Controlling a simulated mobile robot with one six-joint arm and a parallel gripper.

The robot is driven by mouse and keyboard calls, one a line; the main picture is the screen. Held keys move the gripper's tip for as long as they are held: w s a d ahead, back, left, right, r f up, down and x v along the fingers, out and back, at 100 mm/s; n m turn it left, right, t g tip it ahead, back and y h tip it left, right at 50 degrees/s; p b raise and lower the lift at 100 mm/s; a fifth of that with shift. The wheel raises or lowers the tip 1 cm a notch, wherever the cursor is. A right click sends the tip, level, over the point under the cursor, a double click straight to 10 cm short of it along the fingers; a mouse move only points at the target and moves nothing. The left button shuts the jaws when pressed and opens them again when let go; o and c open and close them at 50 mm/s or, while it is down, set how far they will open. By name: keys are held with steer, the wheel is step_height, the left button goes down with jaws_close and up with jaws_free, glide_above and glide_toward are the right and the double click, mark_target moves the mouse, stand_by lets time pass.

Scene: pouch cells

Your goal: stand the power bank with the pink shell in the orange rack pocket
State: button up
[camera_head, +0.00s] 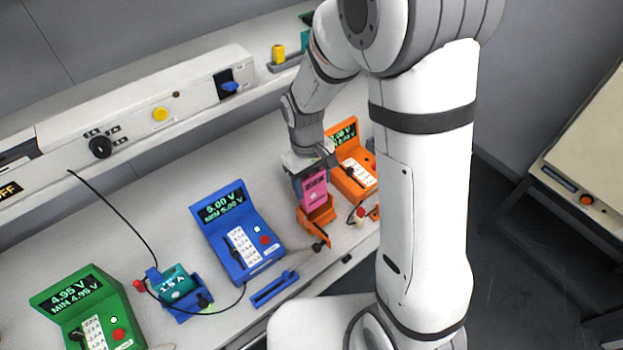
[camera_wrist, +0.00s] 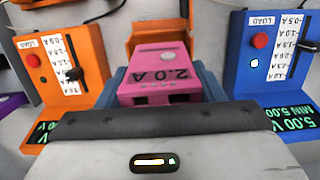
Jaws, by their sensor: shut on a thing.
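The pink power bank (camera_head: 315,190) is upright in my gripper (camera_head: 307,172), at the orange rack pocket (camera_head: 318,218). In the wrist view the pink power bank (camera_wrist: 158,75) carries the label "2.0 A", and my gripper's blue-grey jaws (camera_wrist: 160,84) are shut on it. The orange rack pocket (camera_wrist: 150,27) shows beyond the power bank. In the head view the pink shell's lower end meets the pocket's upper edge. I cannot tell how deep it sits, since the pocket's wall hides the lower end.
An orange tester (camera_head: 352,175) stands close behind on the right, a blue tester (camera_head: 238,232) to the left. A blue rack (camera_head: 190,303) holds a teal power bank (camera_head: 175,284). A green tester (camera_head: 85,308) stands at lower left. A low blue holder (camera_head: 273,289) lies near the bench's front edge.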

mark_target(313, 191)
steer(key=shift+s+d+f+b, duration=0.1)
steer(key=shift+s+f+b, duration=0.05)
steer(key=shift+f+b, duration=0.65)
steer(key=shift+s+d+f+b, duration=0.1)
steer(key=shift+f+b, duration=0.45)
steer(key=shift+f, duration=0.4)
steer(key=o, duration=1.1)
steer(key=r, duration=0.5)
steer(key=w+r, duration=0.1)
steer(key=r, duration=0.1)
steer(key=shift+a+r, duration=0.35)
steer(key=shift+r, duration=0.05)
